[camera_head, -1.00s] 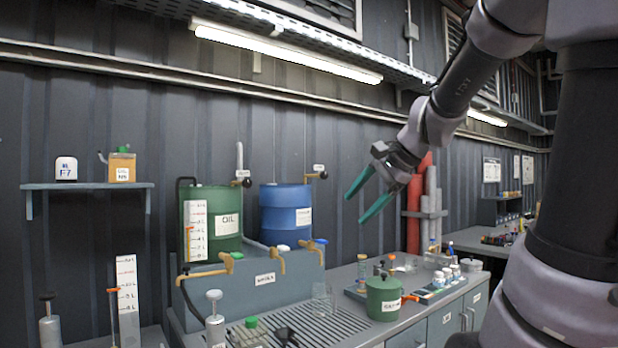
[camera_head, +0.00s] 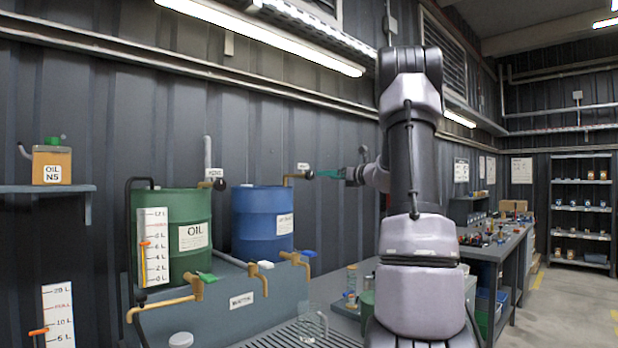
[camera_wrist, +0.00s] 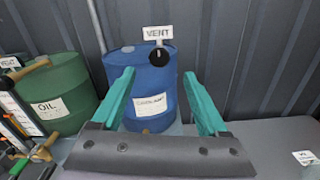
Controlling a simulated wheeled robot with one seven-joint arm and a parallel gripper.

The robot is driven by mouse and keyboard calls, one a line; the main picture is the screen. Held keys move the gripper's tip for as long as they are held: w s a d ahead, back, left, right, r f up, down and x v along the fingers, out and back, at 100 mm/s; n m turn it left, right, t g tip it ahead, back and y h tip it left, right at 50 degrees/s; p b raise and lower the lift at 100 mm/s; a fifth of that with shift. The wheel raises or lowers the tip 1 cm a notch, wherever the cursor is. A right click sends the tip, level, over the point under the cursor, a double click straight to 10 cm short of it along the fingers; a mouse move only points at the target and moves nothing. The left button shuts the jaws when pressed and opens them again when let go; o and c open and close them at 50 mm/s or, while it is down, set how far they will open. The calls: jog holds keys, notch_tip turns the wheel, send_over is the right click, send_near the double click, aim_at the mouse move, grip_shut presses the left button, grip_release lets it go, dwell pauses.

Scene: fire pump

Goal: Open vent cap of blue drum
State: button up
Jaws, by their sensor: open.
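The blue drum (camera_head: 262,222) stands on the grey bench unit, right of the green oil drum; it also shows in the wrist view (camera_wrist: 158,88). Its black round vent cap (camera_head: 309,174) sits at the end of a brass pipe by the drum's top. In the wrist view the cap (camera_wrist: 159,57) is under a white VENT label (camera_wrist: 158,33). My gripper (camera_head: 322,173) points left at the cap's height, its teal fingers appearing beside it. In the wrist view my gripper (camera_wrist: 158,76) is open and empty, with the cap just beyond and between the fingertips. Contact is not seen.
The green drum (camera_head: 171,228) has its own black cap (camera_head: 220,184) and a vertical pipe. Brass taps (camera_head: 293,258) stick out in front of the drums. The corrugated wall is close behind. The bench right of the blue drum (camera_wrist: 255,150) is largely clear.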

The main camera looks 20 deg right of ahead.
aim_at(311, 175)
jog(key=x, duration=0.8)
jog(key=shift+w+a+f, duration=0.1)
jog(key=shift+w, duration=0.05)
grip_shut()
